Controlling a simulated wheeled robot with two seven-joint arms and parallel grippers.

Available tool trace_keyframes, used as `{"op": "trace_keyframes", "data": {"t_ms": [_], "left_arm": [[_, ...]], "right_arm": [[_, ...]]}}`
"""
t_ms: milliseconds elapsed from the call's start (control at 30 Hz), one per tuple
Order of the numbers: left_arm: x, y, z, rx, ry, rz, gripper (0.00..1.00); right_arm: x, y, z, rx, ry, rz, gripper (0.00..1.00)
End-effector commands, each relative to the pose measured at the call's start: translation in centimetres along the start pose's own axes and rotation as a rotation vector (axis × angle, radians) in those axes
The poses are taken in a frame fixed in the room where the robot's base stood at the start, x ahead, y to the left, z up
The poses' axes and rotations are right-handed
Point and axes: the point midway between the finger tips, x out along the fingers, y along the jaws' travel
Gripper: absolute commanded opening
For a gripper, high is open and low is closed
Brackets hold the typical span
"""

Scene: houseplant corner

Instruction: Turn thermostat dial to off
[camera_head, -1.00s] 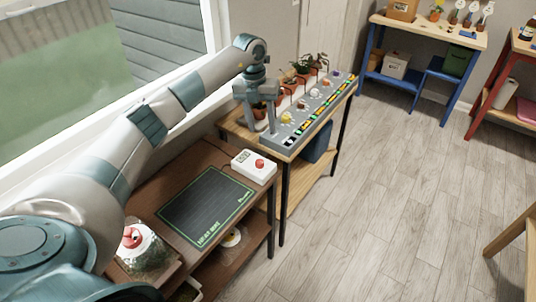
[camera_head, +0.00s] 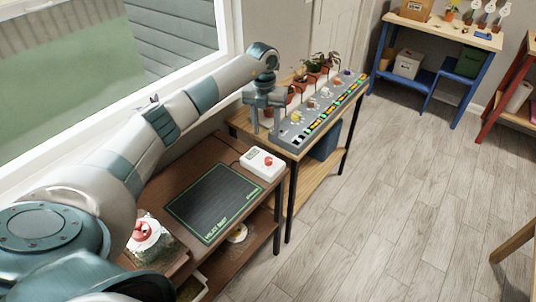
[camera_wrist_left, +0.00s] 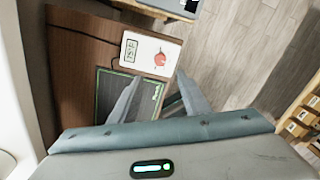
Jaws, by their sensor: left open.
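The thermostat is a small white box (camera_head: 257,165) with a red dial (camera_head: 268,160) and a small display, on the back right of the brown bench. In the left wrist view the box (camera_wrist_left: 142,62) and its dial (camera_wrist_left: 160,59) lie beyond the fingers; the dial's setting is too small to read. My left gripper (camera_head: 266,131) is open and empty, pointing down above and behind the box, apart from it. In the left wrist view its two fingers (camera_wrist_left: 158,90) are spread. My right gripper is not in view.
A dark heat mat (camera_head: 214,202) with a green border lies in front of the box. Behind stands a table with a grey tray (camera_head: 296,140) of labels and coloured items, and several potted plants (camera_head: 314,66). The window is at left; open floor (camera_head: 390,200) is at right.

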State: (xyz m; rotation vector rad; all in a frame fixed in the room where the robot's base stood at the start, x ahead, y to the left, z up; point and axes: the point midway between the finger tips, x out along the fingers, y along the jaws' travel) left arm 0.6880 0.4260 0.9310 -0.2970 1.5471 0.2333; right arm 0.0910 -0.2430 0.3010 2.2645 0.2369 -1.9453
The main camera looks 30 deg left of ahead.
Motion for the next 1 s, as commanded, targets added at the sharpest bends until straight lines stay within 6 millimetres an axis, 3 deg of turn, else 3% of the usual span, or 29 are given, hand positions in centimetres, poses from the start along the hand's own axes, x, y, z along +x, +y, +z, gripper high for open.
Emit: {"op": "trace_keyframes", "data": {"t_ms": [133,600,800,1000], "left_arm": [[2.6,0.0,-0.1,-0.001,0.005,0.001,0.43],[10.6,0.0,-0.1,-0.002,0.003,0.000,0.43],[12.5,0.0,-0.1,-0.001,0.001,-0.001,0.43],[13.0,0.0,-0.1,-0.001,0.000,0.000,0.43]], "right_arm": [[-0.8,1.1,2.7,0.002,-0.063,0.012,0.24],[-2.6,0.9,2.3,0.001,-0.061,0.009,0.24],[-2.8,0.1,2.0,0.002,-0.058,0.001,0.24],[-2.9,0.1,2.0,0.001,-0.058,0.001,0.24]]}}
